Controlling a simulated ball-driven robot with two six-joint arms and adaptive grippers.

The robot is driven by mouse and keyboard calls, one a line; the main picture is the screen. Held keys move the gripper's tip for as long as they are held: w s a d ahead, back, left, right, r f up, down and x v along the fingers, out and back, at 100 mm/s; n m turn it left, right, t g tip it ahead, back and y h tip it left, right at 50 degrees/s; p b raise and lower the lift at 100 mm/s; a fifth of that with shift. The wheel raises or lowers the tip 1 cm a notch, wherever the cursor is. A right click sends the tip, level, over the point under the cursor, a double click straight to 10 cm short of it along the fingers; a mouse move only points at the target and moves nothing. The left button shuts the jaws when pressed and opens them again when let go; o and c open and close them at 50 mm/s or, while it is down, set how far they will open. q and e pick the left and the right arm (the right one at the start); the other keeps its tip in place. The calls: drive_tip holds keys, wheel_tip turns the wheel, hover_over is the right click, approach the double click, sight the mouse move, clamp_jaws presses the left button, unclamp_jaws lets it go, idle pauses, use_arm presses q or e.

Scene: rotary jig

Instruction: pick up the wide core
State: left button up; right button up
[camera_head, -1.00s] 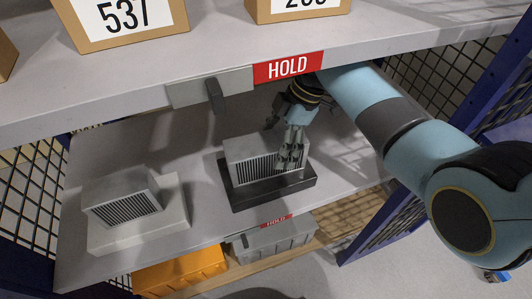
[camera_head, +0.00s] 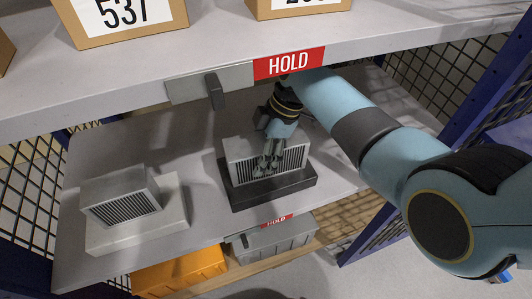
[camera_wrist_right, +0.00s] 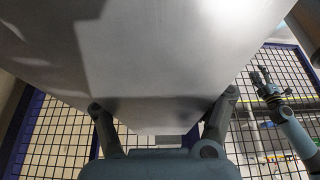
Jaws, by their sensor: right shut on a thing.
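The wide core (camera_head: 237,150) is a grey block with a dark slatted front. It sits on a black base (camera_head: 290,188) at the middle of the lower shelf. My right gripper (camera_head: 268,165) reaches over it from behind, with its fingers down at the front slats, and is shut on it. In the right wrist view the core's grey face (camera_wrist_right: 165,70) fills the space at the fingers (camera_wrist_right: 160,115). My left gripper (camera_wrist_right: 262,78) shows small at the right of that view; its opening is too small to judge.
A narrower grey core (camera_head: 122,195) sits on a white base (camera_head: 140,232) at the left of the shelf. The upper shelf (camera_head: 215,45), with a HOLD sign (camera_head: 288,63), hangs over the back. An orange bin (camera_head: 180,272) and a grey bin (camera_head: 275,241) are below.

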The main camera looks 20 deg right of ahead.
drive_tip(key=shift+w, duration=0.1)
drive_tip(key=c, duration=0.5)
drive_tip(key=shift+r, duration=0.1)
